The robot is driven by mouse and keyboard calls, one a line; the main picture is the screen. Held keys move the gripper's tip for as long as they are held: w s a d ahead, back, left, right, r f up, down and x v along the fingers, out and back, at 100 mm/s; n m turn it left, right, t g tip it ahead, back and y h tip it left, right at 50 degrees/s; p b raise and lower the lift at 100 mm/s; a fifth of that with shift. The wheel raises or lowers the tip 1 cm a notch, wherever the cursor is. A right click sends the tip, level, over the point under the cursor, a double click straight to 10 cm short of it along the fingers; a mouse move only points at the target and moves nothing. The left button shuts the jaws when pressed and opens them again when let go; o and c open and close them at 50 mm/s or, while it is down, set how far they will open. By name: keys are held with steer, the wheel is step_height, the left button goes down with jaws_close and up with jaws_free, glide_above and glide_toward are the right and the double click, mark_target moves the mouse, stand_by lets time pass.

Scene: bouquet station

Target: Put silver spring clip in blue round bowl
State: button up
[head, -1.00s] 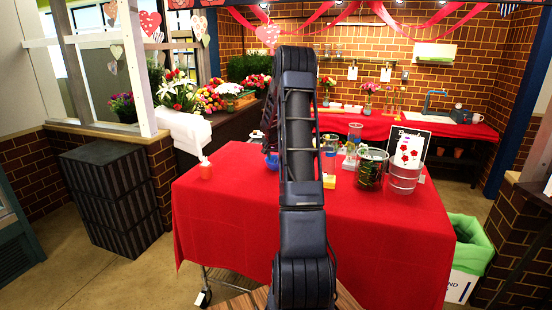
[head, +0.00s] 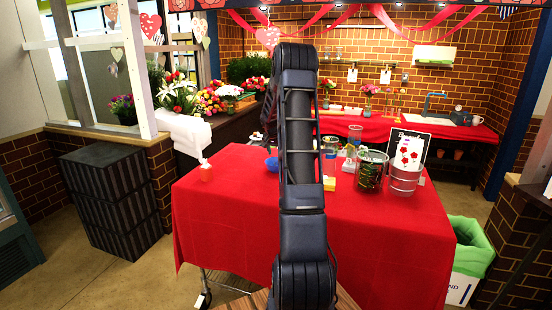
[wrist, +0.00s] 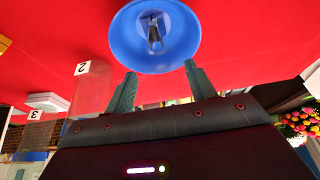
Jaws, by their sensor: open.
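The blue round bowl (wrist: 126,45) sits on the red cloth at the top of the wrist view. In the head view the bowl (head: 271,164) peeks out left of my arm, partly hidden by it. The silver spring clip (wrist: 155,38) shows inside the bowl, within its rim, apart from my fingers. The clip cannot be made out in the head view. My gripper (wrist: 160,69) is open and empty, its two fingertips spread near the bowl's rim in the wrist view. My arm hides the gripper in the head view.
On the red-covered table (head: 240,220), an orange-red container (head: 206,172) stands at left. Clear numbered containers (wrist: 92,88) stand beside my gripper. The table's front is clear.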

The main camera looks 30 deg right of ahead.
mark_target(275, 163)
steer(key=shift+r, duration=1.4)
steer(key=shift+s+a+r, duration=0.15)
steer(key=shift+a+r, duration=0.1)
steer(key=shift+r, duration=0.05)
steer(key=s+a+r+n, duration=0.2)
steer(key=s+a+r, duration=0.6)
steer(key=s+a, duration=0.15)
steer(key=s+a+r+n, duration=0.2)
steer(key=s+a+r, duration=0.6)
steer(key=s, duration=0.3)
steer(key=s+a+n+y, duration=0.1)
steer(key=s+a, duration=0.3)
steer(key=s, duration=0.5)
steer(key=s+a+f+n+t+y, duration=0.1)
steer(key=s+a, duration=0.3)
steer(key=s, duration=0.6)
steer(key=s+a+n+y, duration=0.1)
steer(key=s+a+n, duration=0.2)
steer(key=s, duration=0.7)
steer(key=shift+s+a+f, duration=0.15)
steer(key=shift+a+f, duration=0.05)
steer(key=shift+a, duration=0.25)
